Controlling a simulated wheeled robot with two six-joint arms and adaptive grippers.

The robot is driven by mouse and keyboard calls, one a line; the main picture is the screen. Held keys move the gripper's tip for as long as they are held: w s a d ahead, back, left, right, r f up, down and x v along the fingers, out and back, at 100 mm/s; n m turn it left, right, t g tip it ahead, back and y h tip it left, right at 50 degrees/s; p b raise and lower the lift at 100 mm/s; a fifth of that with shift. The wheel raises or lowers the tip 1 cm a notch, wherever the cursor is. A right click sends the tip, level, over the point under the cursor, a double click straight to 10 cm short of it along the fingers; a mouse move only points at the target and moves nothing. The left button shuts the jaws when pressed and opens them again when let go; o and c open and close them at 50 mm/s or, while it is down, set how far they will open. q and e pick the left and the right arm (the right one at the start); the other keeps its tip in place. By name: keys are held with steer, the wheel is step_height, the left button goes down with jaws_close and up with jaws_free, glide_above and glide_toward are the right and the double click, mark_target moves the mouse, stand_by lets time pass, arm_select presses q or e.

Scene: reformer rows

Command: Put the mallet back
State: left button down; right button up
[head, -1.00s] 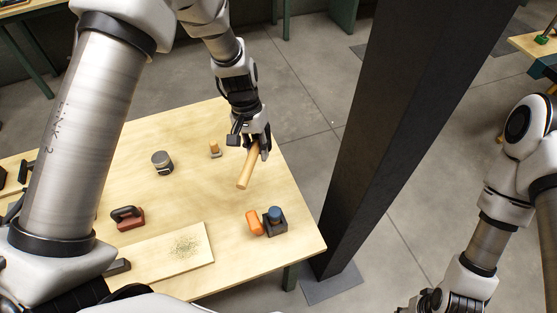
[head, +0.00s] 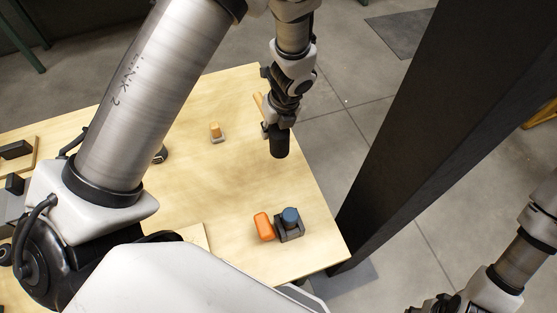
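My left gripper (head: 272,121) hangs over the right side of the wooden table and is shut on the mallet. The mallet's dark cylindrical head (head: 279,145) shows below the fingers. Part of its tan wooden handle (head: 259,104) shows to the left of the gripper; the rest is hidden by the fingers and wrist. I cannot tell exactly how high the mallet is above the tabletop. My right gripper (head: 436,304) is at the bottom edge, cut off and far from the table; its fingers are not clear.
On the table (head: 205,175) are a small wood-topped block (head: 217,134), an orange piece (head: 264,226) beside a blue-topped dark block (head: 289,224), and a dark round item (head: 161,154) partly behind my arm. A black pillar (head: 420,120) stands right of the table.

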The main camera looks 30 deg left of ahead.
mark_target(279, 140)
arm_select(q)
steer(key=shift+m, duration=0.3)
step_height(279, 140, down, 10)
steer(key=b, duration=0.3)
steer(key=shift+d+r, duration=0.1)
steer(key=shift+r, duration=0.15)
steer(key=shift+f+b, duration=0.15)
steer(key=shift+b, duration=0.2)
steer(key=c, duration=1)
jaws_free()
steer(key=shift+s, duration=0.1)
steer(key=shift+r+p, duration=0.4)
steer(key=shift+r, duration=0.15)
steer(key=p+v, duration=0.5)
steer(key=v, duration=0.6)
steer(key=shift+d, duration=0.1)
steer(key=shift+r, duration=0.15)
